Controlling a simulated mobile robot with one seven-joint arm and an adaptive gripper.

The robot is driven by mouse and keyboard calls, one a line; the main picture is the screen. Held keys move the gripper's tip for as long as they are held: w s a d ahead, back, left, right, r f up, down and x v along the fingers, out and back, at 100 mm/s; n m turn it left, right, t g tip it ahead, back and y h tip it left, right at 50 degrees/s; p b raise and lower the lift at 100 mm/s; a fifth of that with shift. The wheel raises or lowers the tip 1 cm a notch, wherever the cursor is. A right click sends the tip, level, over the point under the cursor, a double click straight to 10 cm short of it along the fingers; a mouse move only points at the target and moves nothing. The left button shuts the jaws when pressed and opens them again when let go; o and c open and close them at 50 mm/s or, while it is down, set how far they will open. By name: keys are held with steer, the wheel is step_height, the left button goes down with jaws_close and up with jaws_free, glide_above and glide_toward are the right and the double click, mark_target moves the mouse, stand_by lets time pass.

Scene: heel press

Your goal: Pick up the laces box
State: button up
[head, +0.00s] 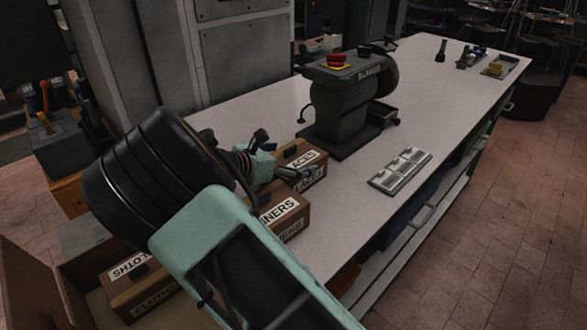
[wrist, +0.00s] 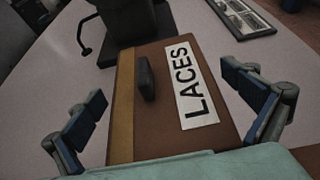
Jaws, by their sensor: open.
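The laces box (head: 309,181) is a small brown box with a white label and a dark handle or tab on top. It stands on the white table, left of its middle. In the wrist view the laces box (wrist: 155,85) fills the centre, its label reading LACES. My gripper (head: 290,172) is open at the box. In the wrist view my gripper (wrist: 175,115) has one finger on each side of the box, with a visible gap on both sides. The box's near end is hidden by my gripper body.
A brown liners box (head: 289,223) stands close in front of the laces box. A cloths box (head: 137,297) sits in an open carton at lower left. The black press (head: 340,110) stands behind, and a metal tray (head: 400,170) lies right.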

steer(key=shift+w+d+f, duration=0.1)
steer(key=shift+w+d, duration=0.05)
steer(key=shift+w, duration=0.05)
steer(key=c, duration=1.4)
steer(key=shift+c, duration=0.7)
